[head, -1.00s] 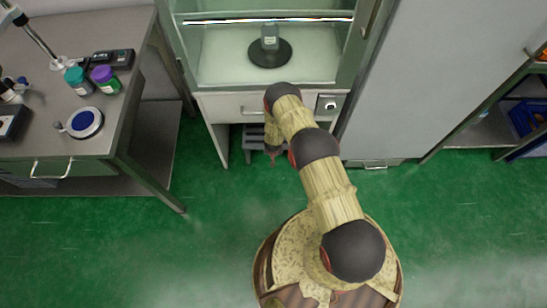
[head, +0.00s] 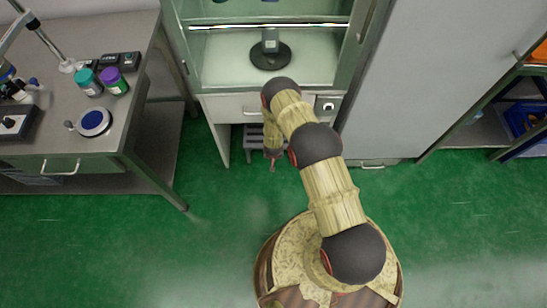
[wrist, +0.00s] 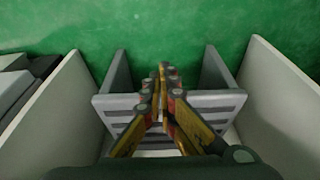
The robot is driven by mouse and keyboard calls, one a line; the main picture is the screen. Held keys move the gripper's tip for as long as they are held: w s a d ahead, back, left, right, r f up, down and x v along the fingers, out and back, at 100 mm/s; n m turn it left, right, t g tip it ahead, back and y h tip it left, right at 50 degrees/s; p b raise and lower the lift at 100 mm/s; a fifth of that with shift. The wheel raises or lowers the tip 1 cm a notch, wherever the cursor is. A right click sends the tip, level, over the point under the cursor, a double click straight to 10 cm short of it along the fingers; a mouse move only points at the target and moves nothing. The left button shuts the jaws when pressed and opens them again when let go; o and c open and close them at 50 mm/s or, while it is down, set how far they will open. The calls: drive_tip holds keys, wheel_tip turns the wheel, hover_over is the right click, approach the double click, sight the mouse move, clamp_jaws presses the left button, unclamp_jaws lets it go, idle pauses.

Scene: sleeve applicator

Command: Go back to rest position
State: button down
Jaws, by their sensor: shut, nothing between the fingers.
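My gripper (head: 272,162) hangs low in front of the cabinet in the head view, pointing down. In the wrist view, the fingers of my gripper (wrist: 165,75) meet at their tips with nothing between them. Below and behind them is a grey slatted step stool (wrist: 210,100), standing between two pale side walls under the cabinet. The stool also shows in the head view (head: 252,138), partly hidden by my arm.
A glass-fronted cabinet (head: 215,75) holds a dark round-based device (head: 270,56). A metal bench (head: 112,110) with jars and a blue-topped dish (head: 94,122) stands left. A shelf (head: 475,135) stands right. Green floor (head: 220,220) around my base is clear.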

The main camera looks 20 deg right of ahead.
drive_tip(key=p+v, duration=0.1)
drive_tip(key=v, duration=0.2)
drive_tip(key=shift+s, duration=0.1)
